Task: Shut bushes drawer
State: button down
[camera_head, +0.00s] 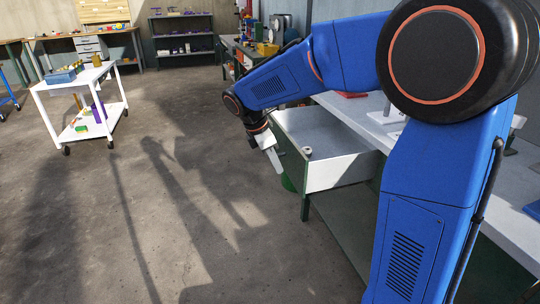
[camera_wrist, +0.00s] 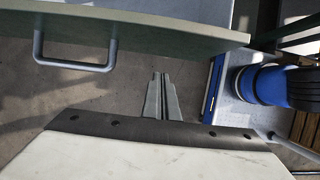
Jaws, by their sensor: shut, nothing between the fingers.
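The drawer (camera_head: 340,172) stands pulled out from the workbench, with pale side walls and a dark green front. A small round grey piece (camera_head: 307,150) shows inside it; the rest of the inside is only partly in view. My gripper (camera_head: 278,168) is outside the drawer, close by its front. In the wrist view the drawer's front panel (camera_wrist: 170,34) crosses the top, with a grey bar handle (camera_wrist: 75,65) at the left. My gripper's two fingers (camera_wrist: 161,76) are together and empty, right of the handle. I cannot tell whether they touch the front.
The workbench (camera_head: 485,185) runs along the right, partly behind my arm. A white cart (camera_head: 82,105) stands at the left. The floor before the drawer is clear.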

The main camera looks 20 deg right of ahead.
jog(key=shift+d+r, duration=0.2)
jog(key=shift+d, duration=1.5)
jog(key=shift+d, duration=0.1)
jog(key=d, duration=1.6)
jog(key=w+d, duration=0.1)
jog(key=d, duration=0.7)
jog(key=shift+d, duration=0.4)
jog(key=shift+a, duration=0.55)
jog(key=a, duration=0.3)
jog(key=shift+a, duration=0.1)
jog(key=v, duration=1)
jog(key=shift+s, duration=0.15)
